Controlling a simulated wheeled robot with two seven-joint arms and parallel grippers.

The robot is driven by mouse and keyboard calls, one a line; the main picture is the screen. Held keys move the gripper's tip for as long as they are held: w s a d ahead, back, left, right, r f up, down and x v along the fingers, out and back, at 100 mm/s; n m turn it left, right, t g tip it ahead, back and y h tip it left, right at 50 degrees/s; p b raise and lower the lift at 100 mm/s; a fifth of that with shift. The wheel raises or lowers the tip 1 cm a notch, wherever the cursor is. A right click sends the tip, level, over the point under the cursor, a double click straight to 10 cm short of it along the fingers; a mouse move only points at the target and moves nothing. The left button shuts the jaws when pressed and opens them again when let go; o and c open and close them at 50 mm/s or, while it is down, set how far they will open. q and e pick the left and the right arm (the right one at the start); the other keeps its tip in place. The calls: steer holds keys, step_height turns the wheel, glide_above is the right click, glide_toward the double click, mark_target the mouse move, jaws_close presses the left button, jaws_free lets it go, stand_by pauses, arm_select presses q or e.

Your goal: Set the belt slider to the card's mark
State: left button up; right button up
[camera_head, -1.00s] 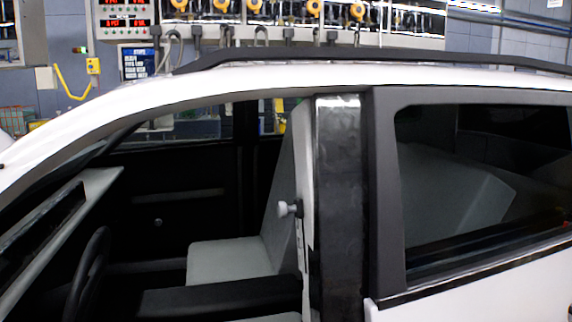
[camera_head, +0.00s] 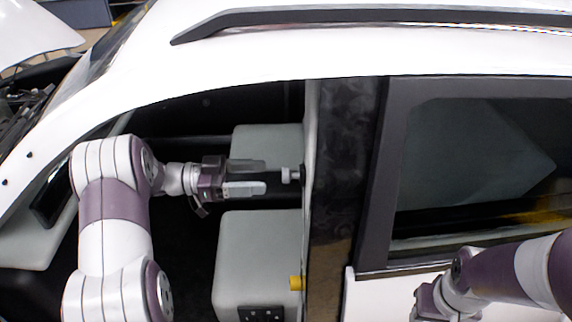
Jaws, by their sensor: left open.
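The belt slider (camera_head: 291,175) is a small light-grey knob on the inner side of the door pillar (camera_head: 343,160). My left gripper (camera_head: 266,176) reaches in through the front door opening, level with the knob. Its fingers are apart and point right at the knob, with the tips just short of it and nothing held. My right gripper (camera_head: 428,303) is low at the lower right, outside the car below the rear window. I cannot make out its fingers. No card can be made out in this view.
The white roof edge (camera_head: 220,90) closes the opening above. Grey seats (camera_head: 255,250) lie behind and below my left gripper. A small yellow piece (camera_head: 296,283) sits low beside the pillar. The rear window (camera_head: 480,170) is right of the pillar.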

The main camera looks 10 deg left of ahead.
mark_target(286, 176)
arm_select(q)
steer(key=p+x, duration=0.2)
steer(key=x, duration=0.5)
steer(key=shift+d, duration=0.1)
jaws_close()
steer(key=f+b, duration=0.1)
steer(key=f, duration=0.1)
steer(key=s+f+b, duration=0.1)
steer(key=f+b, duration=0.1)
steer(key=f, duration=0.1)
steer(key=s+f+b, duration=0.1)
steer(key=f, duration=0.1)
steer(key=shift+s+d+f+b, duration=0.1)
steer(key=shift+d+f+b, duration=0.2)
steer(key=shift+f, duration=0.05)
